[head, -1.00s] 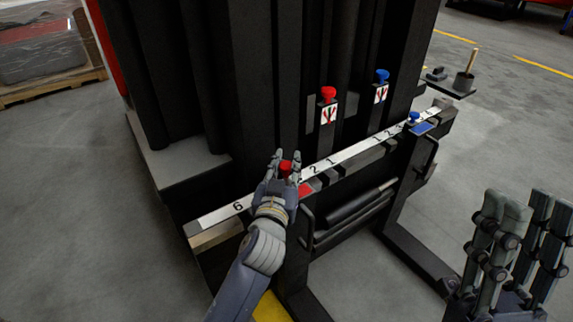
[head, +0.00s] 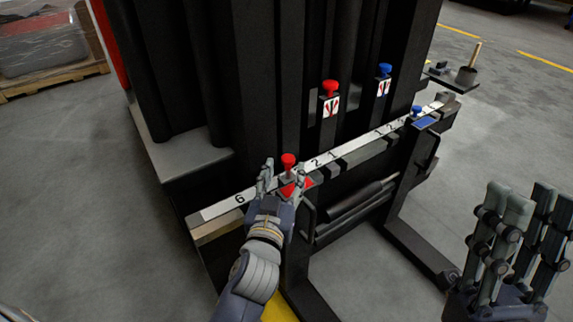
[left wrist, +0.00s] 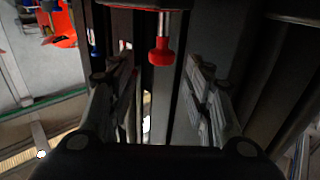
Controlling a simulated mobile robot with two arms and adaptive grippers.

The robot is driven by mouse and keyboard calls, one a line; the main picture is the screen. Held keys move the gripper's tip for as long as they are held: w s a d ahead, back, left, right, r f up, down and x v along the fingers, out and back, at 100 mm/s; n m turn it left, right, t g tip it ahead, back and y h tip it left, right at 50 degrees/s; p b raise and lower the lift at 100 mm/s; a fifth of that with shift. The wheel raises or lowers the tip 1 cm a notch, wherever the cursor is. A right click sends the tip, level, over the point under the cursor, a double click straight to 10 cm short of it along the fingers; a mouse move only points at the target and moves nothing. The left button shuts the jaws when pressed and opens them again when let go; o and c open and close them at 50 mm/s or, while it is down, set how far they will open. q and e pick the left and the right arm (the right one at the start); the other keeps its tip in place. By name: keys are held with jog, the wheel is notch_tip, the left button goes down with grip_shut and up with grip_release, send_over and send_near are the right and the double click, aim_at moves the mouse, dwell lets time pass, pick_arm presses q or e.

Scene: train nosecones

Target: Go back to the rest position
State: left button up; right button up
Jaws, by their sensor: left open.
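My left gripper (head: 281,184) is open in the head view, at the numbered rail (head: 221,207) of the black machine. A red knob (head: 288,160) on a red slider plate stands just beyond and between its fingers. In the left wrist view a red knob (left wrist: 160,52) shows ahead, between the spread fingers (left wrist: 165,95) and apart from them. My right gripper (head: 515,245) is at the lower right over the floor, away from the machine, its fingers upright and spread with nothing between them.
A second red knob (head: 330,88) and a blue knob (head: 384,70) stand higher on the machine. Another blue knob (head: 416,111) sits at the rail's right end. A dark handle bar (head: 427,165) juts out below it. Grey floor (head: 90,200) is clear at left.

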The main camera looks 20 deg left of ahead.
pick_arm(q)
jog(key=shift+s, duration=0.6)
jog(key=shift+d, duration=0.1)
